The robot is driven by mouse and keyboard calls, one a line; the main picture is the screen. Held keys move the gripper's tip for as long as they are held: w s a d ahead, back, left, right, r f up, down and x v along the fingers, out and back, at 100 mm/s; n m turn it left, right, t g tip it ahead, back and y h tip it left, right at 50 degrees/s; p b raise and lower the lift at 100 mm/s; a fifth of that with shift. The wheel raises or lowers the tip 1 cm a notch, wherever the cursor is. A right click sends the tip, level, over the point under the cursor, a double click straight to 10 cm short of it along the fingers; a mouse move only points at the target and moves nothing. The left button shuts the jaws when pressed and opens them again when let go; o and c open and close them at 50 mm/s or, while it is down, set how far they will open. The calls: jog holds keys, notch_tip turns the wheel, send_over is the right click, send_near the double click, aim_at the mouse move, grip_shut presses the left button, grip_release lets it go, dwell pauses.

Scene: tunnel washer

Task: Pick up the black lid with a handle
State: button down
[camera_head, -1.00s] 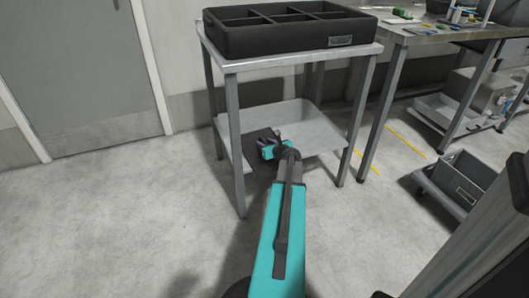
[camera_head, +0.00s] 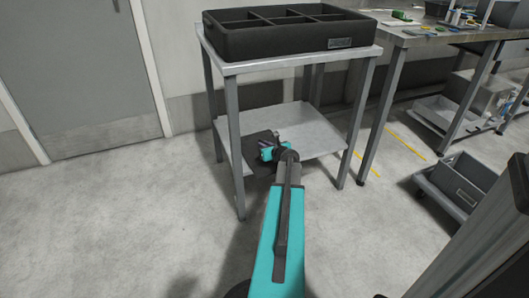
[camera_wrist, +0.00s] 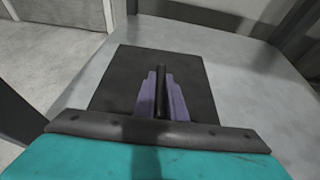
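The black lid (camera_wrist: 198,82) is a flat, dark square plate lying on the pale lower shelf of the small table. Its thin black handle (camera_wrist: 161,88) stands up along the middle in the wrist view. My gripper (camera_wrist: 161,96) has its two purple fingers close against both sides of the handle, with no clear gap showing. The lid looks flat on the shelf. In the head view, the lid (camera_head: 251,146) is partly hidden by my gripper (camera_head: 266,149).
The lower shelf (camera_head: 315,135) is bare right of the lid. Table legs (camera_head: 235,150) stand close by. A black divided crate (camera_head: 290,38) fills the tabletop above. A workbench (camera_head: 440,35) and a grey bin on a dolly (camera_head: 462,178) are at the right.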

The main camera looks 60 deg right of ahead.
jog(key=shift+r, duration=0.1)
jog(key=shift+r+p, duration=0.8)
jog(key=shift+r, duration=0.25)
jog(key=shift+r+p, duration=0.6)
jog(key=shift+r, duration=0.25)
jog(key=s+a+p, duration=0.1)
jog(key=s, duration=0.3)
jog(key=s+a+p, duration=0.1)
jog(key=s+a, duration=0.1)
jog(key=s, duration=0.3)
jog(key=s+a+r+p, duration=0.1)
jog(key=s, duration=0.3)
jog(key=shift+s+a, duration=0.15)
jog(key=shift+s, duration=0.2)
jog(key=shift+s+a+p, duration=0.2)
jog(key=shift+s+p, duration=0.15)
jog(key=shift+s, duration=0.45)
